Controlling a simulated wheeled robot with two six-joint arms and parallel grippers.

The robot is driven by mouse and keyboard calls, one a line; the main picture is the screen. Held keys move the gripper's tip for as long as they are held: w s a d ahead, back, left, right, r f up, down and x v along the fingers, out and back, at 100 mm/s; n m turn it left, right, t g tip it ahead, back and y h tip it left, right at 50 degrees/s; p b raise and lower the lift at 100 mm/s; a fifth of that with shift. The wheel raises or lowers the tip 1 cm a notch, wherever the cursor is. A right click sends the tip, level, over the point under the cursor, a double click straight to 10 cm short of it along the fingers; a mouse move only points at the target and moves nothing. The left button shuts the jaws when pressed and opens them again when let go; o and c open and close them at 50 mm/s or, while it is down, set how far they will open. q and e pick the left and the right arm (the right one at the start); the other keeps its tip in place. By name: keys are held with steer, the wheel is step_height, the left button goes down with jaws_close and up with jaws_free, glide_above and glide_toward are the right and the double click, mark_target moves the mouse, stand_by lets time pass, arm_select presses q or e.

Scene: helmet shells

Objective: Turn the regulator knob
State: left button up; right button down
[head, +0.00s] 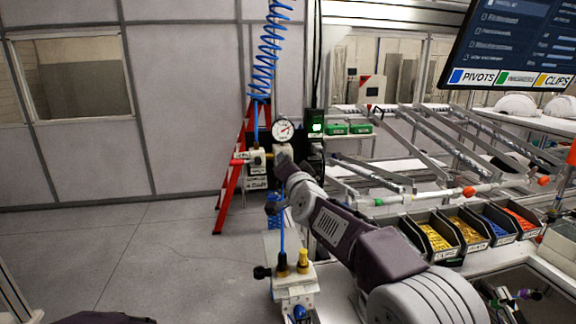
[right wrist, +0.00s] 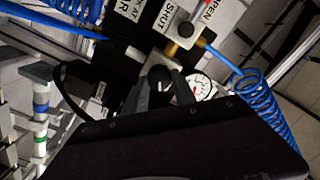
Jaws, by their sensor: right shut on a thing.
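The regulator (head: 282,150) hangs in the middle of the head view, under a round white gauge (head: 283,129) with a red mark. The gauge also shows in the right wrist view (right wrist: 200,87), partly behind the gripper. My right arm reaches in from the right, and my right gripper (right wrist: 158,92) is at the regulator. Its fingers are shut on the dark regulator knob (right wrist: 158,73), whose rounded end shows between them. In the head view the knob is hidden by the gripper and wrist. My left gripper is not in view.
A valve with a red handle (head: 239,161) sits left of the regulator. A blue coiled hose (head: 268,50) hangs above; a red ladder (head: 231,180) stands behind. Parts bins (head: 437,238) are at the right. A unit with brass fittings (head: 296,285) stands below. The floor at left is clear.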

steer(key=c, duration=1)
jaws_free()
steer(key=s+b, duration=0.1)
steer(key=s, duration=0.2)
steer(key=s+d+b, duration=0.1)
steer(key=s, duration=0.2)
steer(key=s+b, duration=0.1)
steer(key=s, duration=0.1)
steer(key=shift+s+d, duration=0.4)
steer(key=shift+f, duration=0.1)
